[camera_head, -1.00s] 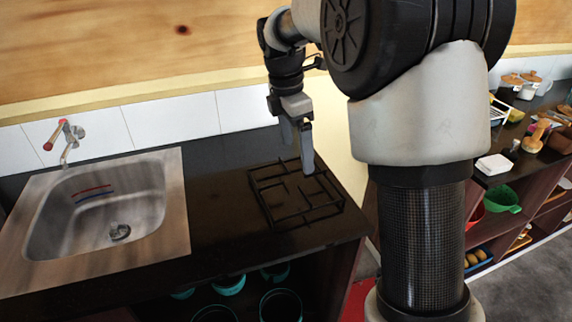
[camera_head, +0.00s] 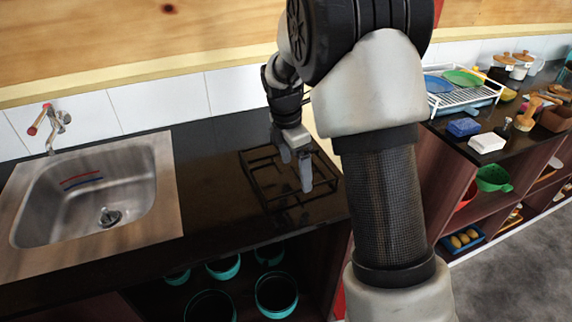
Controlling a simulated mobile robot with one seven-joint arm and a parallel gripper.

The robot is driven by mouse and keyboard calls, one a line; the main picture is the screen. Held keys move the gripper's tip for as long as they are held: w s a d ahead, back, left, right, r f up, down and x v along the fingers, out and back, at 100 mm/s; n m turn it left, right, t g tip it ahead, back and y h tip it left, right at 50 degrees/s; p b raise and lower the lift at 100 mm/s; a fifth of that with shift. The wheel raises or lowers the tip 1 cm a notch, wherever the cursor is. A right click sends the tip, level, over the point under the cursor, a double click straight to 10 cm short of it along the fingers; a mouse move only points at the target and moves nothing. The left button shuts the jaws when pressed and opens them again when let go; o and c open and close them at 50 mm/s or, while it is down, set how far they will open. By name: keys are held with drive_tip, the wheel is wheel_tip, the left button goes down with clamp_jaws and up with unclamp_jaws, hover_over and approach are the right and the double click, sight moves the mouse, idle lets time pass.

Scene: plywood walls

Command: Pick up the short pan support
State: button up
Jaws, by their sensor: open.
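The short pan support (camera_head: 268,200) is a low black wire frame lying flat on the dark countertop, to the right of the sink. My gripper (camera_head: 296,172) is over its right half, fingers pointing down, with nothing visible between them. The fingers are apart. They cover part of the support's middle and right bars. I cannot tell whether the fingertips touch the bars or hover just above them.
A steel sink (camera_head: 92,205) with a tap (camera_head: 50,125) is at the left. Teal pots (camera_head: 276,294) stand on the shelf below. A dish rack (camera_head: 462,90) is on the right counter. The countertop (camera_head: 205,185) between sink and support is clear.

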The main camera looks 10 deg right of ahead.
sight(297, 174)
drive_tip(key=f, duration=0.3)
drive_tip(key=shift+d+f, duration=0.2)
drive_tip(key=shift+d, duration=0.15)
drive_tip(key=shift+w+r, duration=0.1)
drive_tip(key=c, duration=2)
